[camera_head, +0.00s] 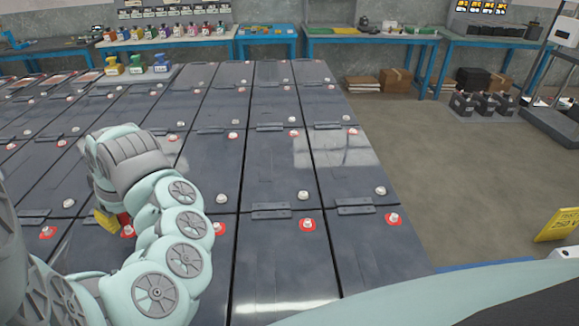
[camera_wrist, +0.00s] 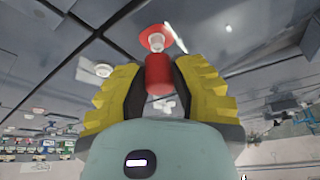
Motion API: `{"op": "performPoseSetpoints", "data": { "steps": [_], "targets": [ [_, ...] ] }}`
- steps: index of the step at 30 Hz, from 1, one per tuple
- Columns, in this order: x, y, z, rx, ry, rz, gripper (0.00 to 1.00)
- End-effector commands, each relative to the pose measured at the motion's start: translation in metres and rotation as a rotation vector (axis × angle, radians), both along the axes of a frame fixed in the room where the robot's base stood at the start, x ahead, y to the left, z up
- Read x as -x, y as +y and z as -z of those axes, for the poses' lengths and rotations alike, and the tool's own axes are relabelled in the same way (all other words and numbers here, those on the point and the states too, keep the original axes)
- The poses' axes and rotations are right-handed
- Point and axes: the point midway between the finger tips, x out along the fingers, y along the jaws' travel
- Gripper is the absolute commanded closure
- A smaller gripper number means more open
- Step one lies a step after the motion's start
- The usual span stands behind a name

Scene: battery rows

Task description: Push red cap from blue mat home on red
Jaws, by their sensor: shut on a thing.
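My gripper (camera_wrist: 158,92) has yellow fingers with dark pads, shut on a red cap (camera_wrist: 158,75). In the head view my gripper (camera_head: 113,221) is partly behind my arm, and a bit of the red cap (camera_head: 124,218) shows beside it. A pale terminal post with a red ring (camera_wrist: 157,40) appears just beyond the cap in the wrist view. In the head view that red ring (camera_head: 127,232) lies just below the cap. I cannot tell whether cap and post touch. A strip of the blue mat (camera_head: 487,264) shows at the lower right.
Rows of dark battery blocks (camera_head: 268,180) carry raised pale terminals, some red-ringed. A yellow sign (camera_head: 558,224) stands at the right. Yellow, green and blue items (camera_head: 136,66) stand at the far left of the batteries. Blue-framed tables (camera_head: 370,37) line the back. The floor at right is mostly clear.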

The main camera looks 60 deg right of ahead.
Motion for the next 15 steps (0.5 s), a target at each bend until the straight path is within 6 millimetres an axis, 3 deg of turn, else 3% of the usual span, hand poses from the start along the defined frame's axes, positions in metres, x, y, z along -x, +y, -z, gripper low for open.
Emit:
{"op": "performPoseSetpoints", "data": {
  "steps": [15],
  "targets": [
    [-0.0001,-0.0001,0.0084,0.001,0.0,0.001,0.89]
  ]
}}
